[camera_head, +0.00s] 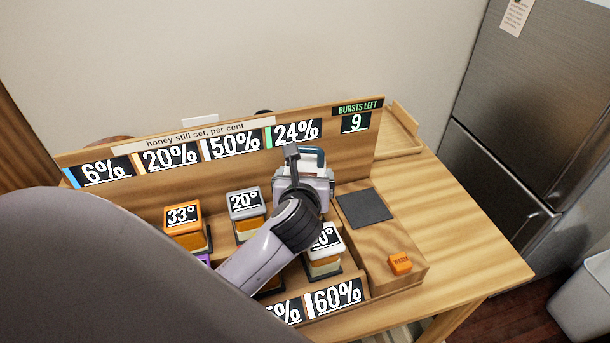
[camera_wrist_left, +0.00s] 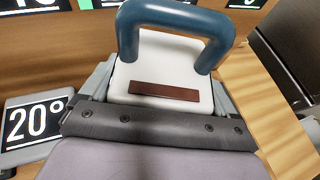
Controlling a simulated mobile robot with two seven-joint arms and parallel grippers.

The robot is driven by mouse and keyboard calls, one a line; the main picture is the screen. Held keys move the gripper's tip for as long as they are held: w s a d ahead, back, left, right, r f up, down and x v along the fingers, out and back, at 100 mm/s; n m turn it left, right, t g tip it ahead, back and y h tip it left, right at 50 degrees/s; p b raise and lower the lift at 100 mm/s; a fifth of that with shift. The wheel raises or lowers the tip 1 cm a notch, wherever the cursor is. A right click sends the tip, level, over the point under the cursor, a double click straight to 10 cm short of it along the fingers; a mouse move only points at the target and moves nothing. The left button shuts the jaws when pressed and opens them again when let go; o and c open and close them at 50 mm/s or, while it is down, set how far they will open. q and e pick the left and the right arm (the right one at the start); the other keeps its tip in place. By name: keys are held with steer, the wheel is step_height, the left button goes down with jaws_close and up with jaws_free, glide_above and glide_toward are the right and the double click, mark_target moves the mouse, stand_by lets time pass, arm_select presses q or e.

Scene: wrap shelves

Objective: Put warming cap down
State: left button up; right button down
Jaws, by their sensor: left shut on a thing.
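The warming cap (camera_head: 314,160) is a pale block with a blue arched handle. In the head view it is at the back of the wooden rack, below the 24% sign. My left gripper (camera_head: 303,182) is shut on it, and the arm hides part of it. In the left wrist view the white top of the cap (camera_wrist_left: 160,62), its dark red strip and its blue handle fill the middle, between the grey jaws (camera_wrist_left: 160,100). Whether the cap touches anything below it is hidden. My right gripper is not in view.
Jars with number tops stand in the rack: an orange 33° one (camera_head: 182,215), a grey 20° one (camera_head: 244,201) and a white one (camera_head: 325,240) partly hidden by my arm. A bare dark square pad (camera_head: 365,209) and an orange button (camera_head: 400,263) are at right. The sign board (camera_head: 225,150) rises behind.

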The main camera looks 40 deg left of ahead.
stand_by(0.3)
arm_select(q)
steer(key=o, duration=1.2)
steer(key=shift+f, duration=0.1)
steer(key=shift+s+d+r, duration=0.15)
steer(key=shift+s+r, duration=0.05)
steer(key=shift+r, duration=0.05)
steer(key=v, duration=1.1)
steer(key=shift+s, duration=0.3)
steer(key=shift+d, duration=0.1)
